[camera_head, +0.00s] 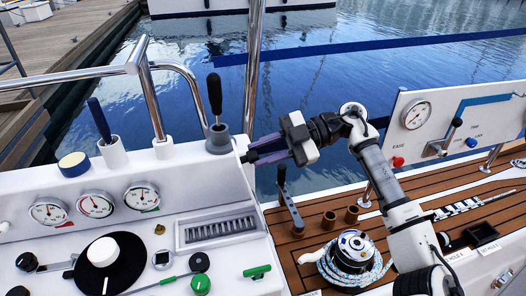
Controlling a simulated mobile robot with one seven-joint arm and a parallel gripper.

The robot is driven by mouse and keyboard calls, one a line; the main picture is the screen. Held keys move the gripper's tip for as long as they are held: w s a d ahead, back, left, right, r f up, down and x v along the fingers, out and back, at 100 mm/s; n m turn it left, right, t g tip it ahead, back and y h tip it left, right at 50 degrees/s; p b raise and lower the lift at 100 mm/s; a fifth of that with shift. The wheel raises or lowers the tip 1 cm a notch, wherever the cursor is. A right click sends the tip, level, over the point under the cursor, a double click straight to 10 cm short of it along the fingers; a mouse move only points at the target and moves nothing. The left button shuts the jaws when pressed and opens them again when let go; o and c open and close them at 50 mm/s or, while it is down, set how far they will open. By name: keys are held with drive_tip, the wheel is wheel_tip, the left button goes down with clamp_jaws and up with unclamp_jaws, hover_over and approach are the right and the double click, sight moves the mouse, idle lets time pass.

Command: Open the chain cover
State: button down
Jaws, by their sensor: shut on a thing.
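My gripper (246,158) reaches left from my white and black arm, at the right edge of the white console. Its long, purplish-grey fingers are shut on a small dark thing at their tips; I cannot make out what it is. On the wooden deck at right, a light, chain-like strip (470,206) lies near a black box-like part (480,233) with small labels. I cannot tell which part is the chain cover, nor whether it is open. My gripper is well to the left of that area and above the deck.
A black-knobbed lever (215,94) stands just left of my gripper. Below it are a deck lever (288,205) and a winch with rope (352,252). Gauges (95,204) and a vent (219,229) fill the console. A panel (450,125) stands at right.

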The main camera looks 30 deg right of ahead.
drive_tip(key=c, duration=1.1)
unclamp_jaws()
drive_tip(key=shift+d, duration=0.1)
drive_tip(key=b+v, duration=0.1)
drive_tip(key=v, duration=1.2)
drive_tip(key=shift+s+d+r+b, duration=0.1)
drive_tip(key=shift+d+r+b, duration=0.15)
drive_tip(key=shift+b, duration=0.1)
